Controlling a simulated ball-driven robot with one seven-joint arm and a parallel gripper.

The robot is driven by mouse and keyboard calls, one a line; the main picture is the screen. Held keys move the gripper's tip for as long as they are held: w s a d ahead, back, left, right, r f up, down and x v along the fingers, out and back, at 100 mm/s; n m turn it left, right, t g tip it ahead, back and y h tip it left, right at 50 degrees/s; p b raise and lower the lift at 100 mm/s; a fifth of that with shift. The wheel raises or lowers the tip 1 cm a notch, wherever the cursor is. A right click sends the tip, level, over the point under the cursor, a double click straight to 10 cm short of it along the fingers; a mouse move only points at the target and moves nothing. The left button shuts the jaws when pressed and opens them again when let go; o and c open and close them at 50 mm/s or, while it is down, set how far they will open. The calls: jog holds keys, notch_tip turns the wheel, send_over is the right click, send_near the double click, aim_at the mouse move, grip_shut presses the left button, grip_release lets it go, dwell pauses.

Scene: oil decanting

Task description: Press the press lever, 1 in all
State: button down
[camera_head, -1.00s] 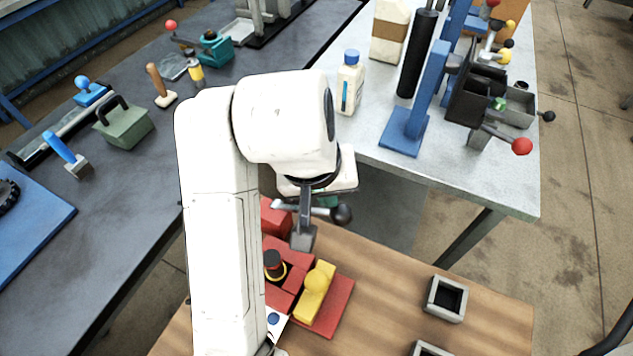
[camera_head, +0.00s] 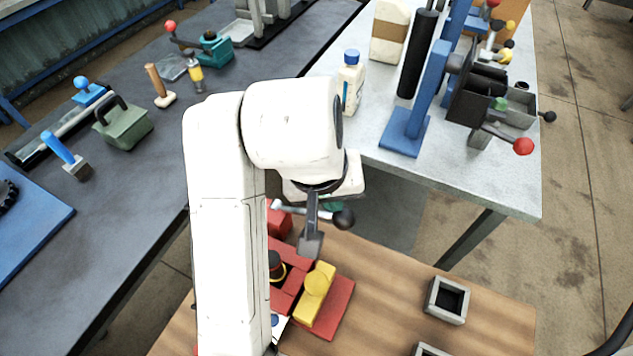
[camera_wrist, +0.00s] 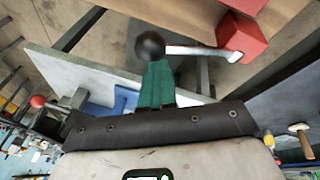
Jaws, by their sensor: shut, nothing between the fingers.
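The lever is a grey bar with a black ball knob (camera_head: 343,218), running from a red block (camera_head: 278,222) at the back of the red fixture on the wooden table. In the wrist view the knob (camera_wrist: 150,46) and the bar's red block (camera_wrist: 240,38) show plainly. My gripper's green fingers (camera_wrist: 157,84) are shut and empty, their tips right by the knob. Whether they touch it I cannot tell. In the head view my gripper (camera_head: 333,206) is mostly hidden by my wrist, with a bit of green beside the knob.
The red fixture carries a yellow block with a yellow ball (camera_head: 317,283) and a black piece (camera_head: 276,264). Grey square holders (camera_head: 447,300) stand on the table's right. A blue press (camera_head: 412,135) with a red-knobbed lever (camera_head: 523,146) stands on the grey bench behind. The wooden table's middle right is clear.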

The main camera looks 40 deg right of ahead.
jog(key=shift+s+d+f+b, duration=0.3)
jog(key=shift+s+f+b, duration=0.2)
jog(key=shift+s+f, duration=0.2)
dwell(1.1)
jog(key=shift+r, duration=0.1)
dwell(0.4)
jog(key=w+a+r+p, duration=0.2)
jog(key=w+r+p, duration=0.3)
jog(key=w+r, duration=0.1)
jog(key=shift+w+a+r, duration=0.15)
jog(key=shift+w+a, duration=0.1)
jog(key=shift+a, duration=0.1)
dwell(1.0)
jog(key=shift+p, duration=0.3)
jog(key=shift+w+a+r+p, duration=0.35)
jog(key=shift+w+r+p, duration=0.35)
jog(key=shift+w+r, duration=0.15)
jog(key=shift+w+a+r+p, duration=0.35)
jog(key=shift+w+r+p, duration=0.35)
jog(key=shift+w+r, duration=0.15)
